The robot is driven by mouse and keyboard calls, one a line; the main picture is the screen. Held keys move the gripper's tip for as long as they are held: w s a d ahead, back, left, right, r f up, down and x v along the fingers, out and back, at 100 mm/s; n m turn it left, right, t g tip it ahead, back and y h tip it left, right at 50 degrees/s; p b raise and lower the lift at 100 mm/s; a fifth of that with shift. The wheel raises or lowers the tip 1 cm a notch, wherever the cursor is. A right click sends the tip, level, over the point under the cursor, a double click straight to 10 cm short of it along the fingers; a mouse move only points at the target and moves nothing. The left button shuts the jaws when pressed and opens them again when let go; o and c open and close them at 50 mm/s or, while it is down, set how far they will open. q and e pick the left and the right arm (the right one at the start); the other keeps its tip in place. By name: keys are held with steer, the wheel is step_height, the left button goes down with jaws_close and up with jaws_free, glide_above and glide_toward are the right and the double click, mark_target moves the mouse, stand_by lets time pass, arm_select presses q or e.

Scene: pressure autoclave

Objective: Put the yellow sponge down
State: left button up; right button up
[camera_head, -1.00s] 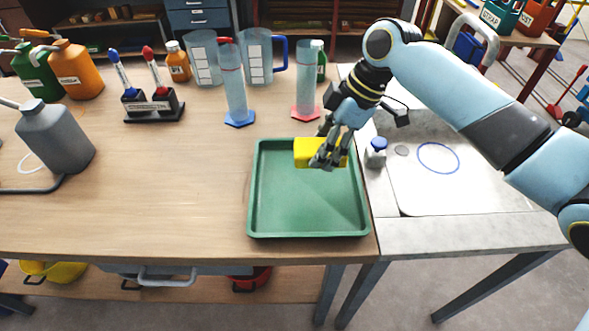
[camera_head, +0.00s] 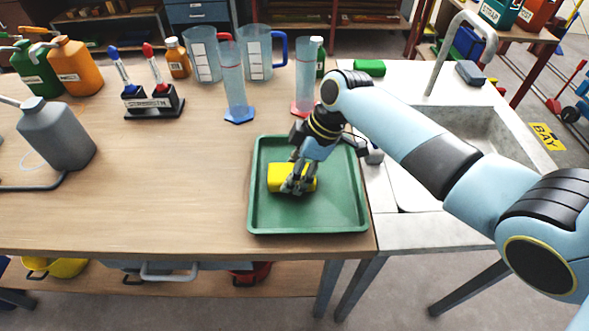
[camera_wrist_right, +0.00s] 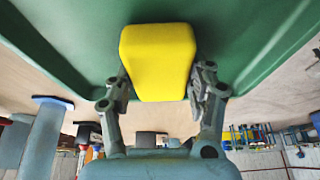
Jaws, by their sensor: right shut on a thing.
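The yellow sponge (camera_head: 280,178) is over the left-middle part of the green tray (camera_head: 340,220) in the head view. My right gripper (camera_head: 296,188) is shut on it, with the fingers on its right part. In the right wrist view the sponge (camera_wrist_right: 158,60) sits between the two fingers (camera_wrist_right: 158,90), with the green tray (camera_wrist_right: 250,40) behind it. I cannot tell whether the sponge touches the tray floor. My left gripper is not in view.
Two measuring cylinders, one with a blue base (camera_head: 238,116), stand behind the tray. A marker stand (camera_head: 155,105) and a grey can (camera_head: 58,135) are at left. A sink (camera_head: 460,130) is at right.

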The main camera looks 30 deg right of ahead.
steer(key=o, duration=1)
steer(key=shift+r, duration=0.25)
steer(key=v, duration=1.1)
steer(key=shift+s+d+r, duration=0.1)
steer(key=shift+r, duration=0.25)
